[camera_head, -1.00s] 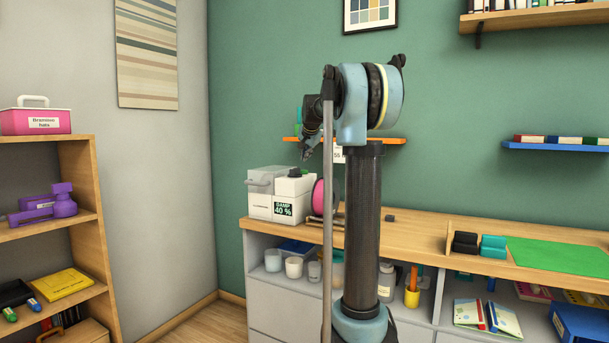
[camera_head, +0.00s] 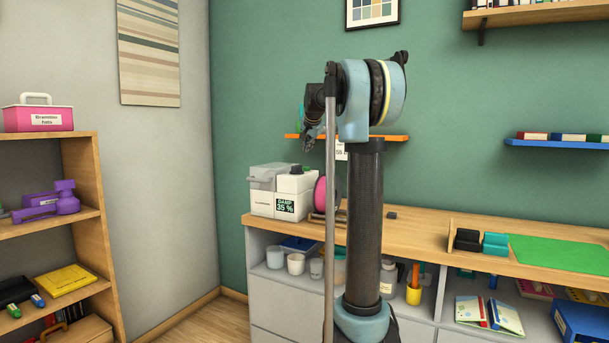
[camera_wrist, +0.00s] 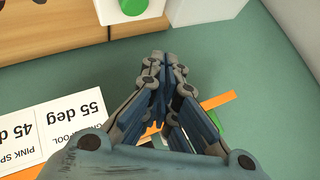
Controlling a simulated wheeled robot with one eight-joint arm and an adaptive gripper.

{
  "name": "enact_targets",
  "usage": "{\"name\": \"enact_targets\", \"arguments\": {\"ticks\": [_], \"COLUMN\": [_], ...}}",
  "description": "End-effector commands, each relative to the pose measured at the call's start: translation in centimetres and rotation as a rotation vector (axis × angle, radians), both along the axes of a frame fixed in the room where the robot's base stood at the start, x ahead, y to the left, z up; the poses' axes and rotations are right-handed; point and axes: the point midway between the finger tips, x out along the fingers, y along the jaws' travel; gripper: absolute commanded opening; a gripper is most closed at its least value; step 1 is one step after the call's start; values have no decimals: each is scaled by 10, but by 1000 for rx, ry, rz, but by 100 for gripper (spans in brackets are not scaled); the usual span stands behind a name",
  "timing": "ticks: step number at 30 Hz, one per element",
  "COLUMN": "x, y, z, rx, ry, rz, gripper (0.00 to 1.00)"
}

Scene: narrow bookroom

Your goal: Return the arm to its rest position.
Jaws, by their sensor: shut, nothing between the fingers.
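My arm stands upright in the head view, its upper part folded over to the left at the top of the dark column. My gripper (camera_head: 307,146) hangs at the left end of it, pointing down, above the white box and in front of the green wall. In the wrist view my gripper (camera_wrist: 165,62) has its fingers drawn together at the tips, with nothing held between them. Part of the arm is hidden behind the grey rod in the head view.
Below my gripper, a white box (camera_head: 262,203) reading "DAMP 35 %" and a pink spool (camera_head: 320,193) stand on the wooden counter (camera_head: 415,222). An orange shelf (camera_head: 393,138) is behind the arm; in the wrist view a temperature card (camera_wrist: 50,130) is close by. A bookcase (camera_head: 88,150) stands left.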

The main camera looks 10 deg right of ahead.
Motion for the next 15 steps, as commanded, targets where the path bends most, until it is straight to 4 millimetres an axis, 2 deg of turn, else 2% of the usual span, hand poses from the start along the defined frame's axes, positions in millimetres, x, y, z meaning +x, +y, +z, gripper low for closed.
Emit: {"name": "enact_targets", "arguments": {"ticks": [2, 5, 8, 15], "x": [-5, -23, -55, -150], "y": [0, 1, 1, 3], "z": [-2, -10, -25, -75], "rx": [-4, -20, -50, -134], "ry": [5, 22, 55, 153], "rz": [5, 21, 53, 155], "gripper": [0, 0, 0, 0]}}
